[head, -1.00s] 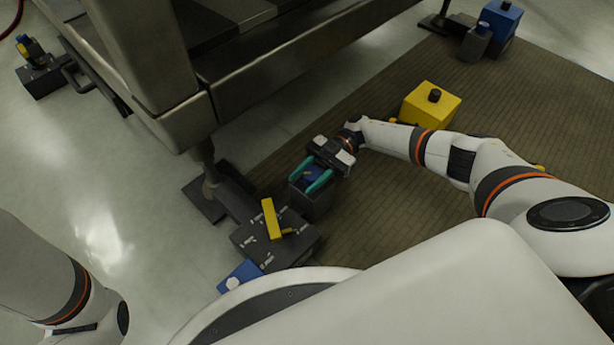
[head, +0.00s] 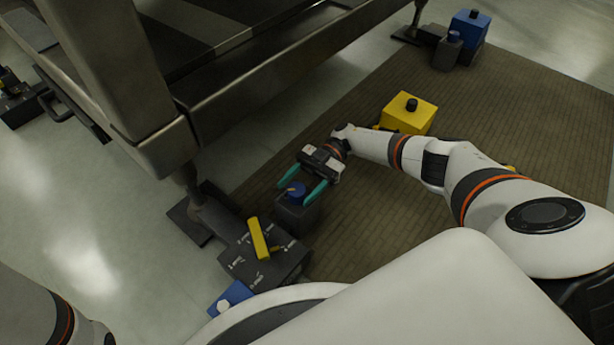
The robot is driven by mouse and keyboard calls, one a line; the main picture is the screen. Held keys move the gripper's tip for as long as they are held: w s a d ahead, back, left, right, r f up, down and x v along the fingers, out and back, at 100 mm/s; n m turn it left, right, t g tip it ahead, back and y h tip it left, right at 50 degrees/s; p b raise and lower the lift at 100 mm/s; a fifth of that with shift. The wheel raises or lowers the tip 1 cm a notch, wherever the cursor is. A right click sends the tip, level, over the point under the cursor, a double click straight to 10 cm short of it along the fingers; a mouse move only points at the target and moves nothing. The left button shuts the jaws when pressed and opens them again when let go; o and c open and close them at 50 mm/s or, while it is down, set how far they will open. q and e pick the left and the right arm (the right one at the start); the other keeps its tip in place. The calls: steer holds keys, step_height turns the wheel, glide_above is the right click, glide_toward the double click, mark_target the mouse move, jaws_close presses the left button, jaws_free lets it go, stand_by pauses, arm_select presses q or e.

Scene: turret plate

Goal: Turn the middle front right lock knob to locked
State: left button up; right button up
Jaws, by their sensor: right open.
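My right gripper (head: 294,193) is at this knob. Its two teal fingers are spread apart, one on each side of the knob, with gaps showing. Whether a fingertip touches the knob is too small to tell. My left gripper is out of view.
A dark labelled plate with a yellow lever (head: 258,239) lies just nearer. A blue block (head: 231,297) is partly hidden by my body. A yellow box (head: 408,114) stands on the brown mat (head: 500,120). A blue box (head: 471,27) is farther off. The metal frame (head: 250,88) overhangs at left.

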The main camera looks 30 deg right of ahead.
mark_target(302, 184)
steer(key=v, duration=0.3)
steer(key=shift+w+d+f, duration=0.1)
steer(key=shift+w+d, duration=0.05)
steer(key=shift+d, duration=0.1)
steer(key=shift+w+d+b, duration=0.15)
steer(key=shift+d+b, duration=0.15)
steer(key=shift+d, duration=0.3)
